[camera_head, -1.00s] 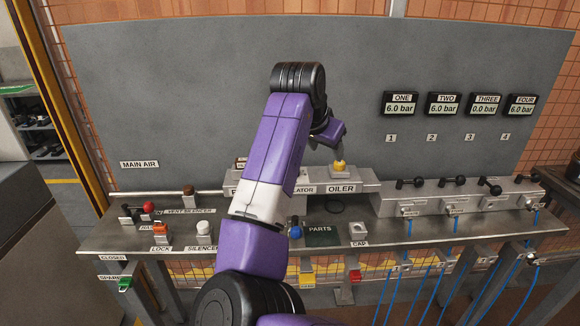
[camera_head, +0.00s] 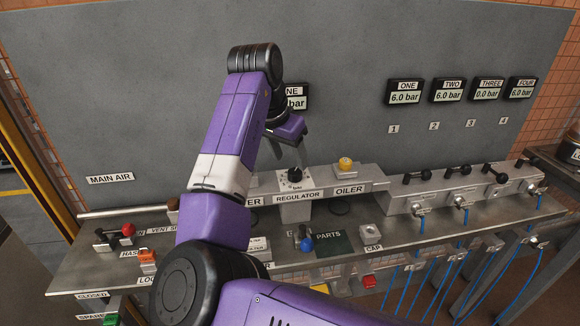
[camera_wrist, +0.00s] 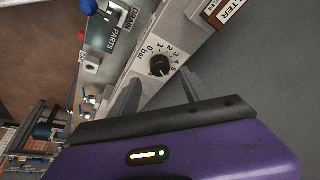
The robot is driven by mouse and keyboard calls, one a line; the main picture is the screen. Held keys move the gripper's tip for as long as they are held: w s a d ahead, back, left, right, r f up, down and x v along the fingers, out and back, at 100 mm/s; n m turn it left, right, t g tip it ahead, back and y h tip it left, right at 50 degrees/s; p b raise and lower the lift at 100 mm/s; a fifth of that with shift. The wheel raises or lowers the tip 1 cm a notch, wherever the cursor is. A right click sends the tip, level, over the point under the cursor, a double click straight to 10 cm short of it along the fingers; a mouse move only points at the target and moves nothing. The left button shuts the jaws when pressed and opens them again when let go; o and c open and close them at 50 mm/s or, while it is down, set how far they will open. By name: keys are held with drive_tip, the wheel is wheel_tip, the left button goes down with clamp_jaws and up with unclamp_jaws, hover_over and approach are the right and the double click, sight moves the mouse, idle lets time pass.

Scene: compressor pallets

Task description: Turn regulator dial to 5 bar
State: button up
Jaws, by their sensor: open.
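The regulator dial (camera_head: 294,176) is a round black knob on a pale block labelled REGULATOR, between the part-hidden FILTER block and the OILER. In the wrist view the dial (camera_wrist: 160,65) lies between and beyond my two fingertips, with a printed scale from 0 bar upward around it. A white mark shows near its lower right edge; the exact reading is too small to tell. My gripper (camera_wrist: 161,80) is open and empty, with one finger on either side of the dial's line of sight. In the head view my gripper (camera_head: 295,151) hangs just above the dial, seemingly apart from it.
A part-hidden pressure display (camera_head: 295,97) is behind my arm. The OILER's yellow knob (camera_head: 345,164) stands right of the dial. A blue knob (camera_head: 305,243) and the PARTS mat (camera_head: 331,242) lie in front. Black valve levers (camera_head: 456,171) line the right side.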

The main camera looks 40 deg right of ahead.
sight(295, 172)
drive_tip(key=shift+x, duration=2.75)
clamp_jaws()
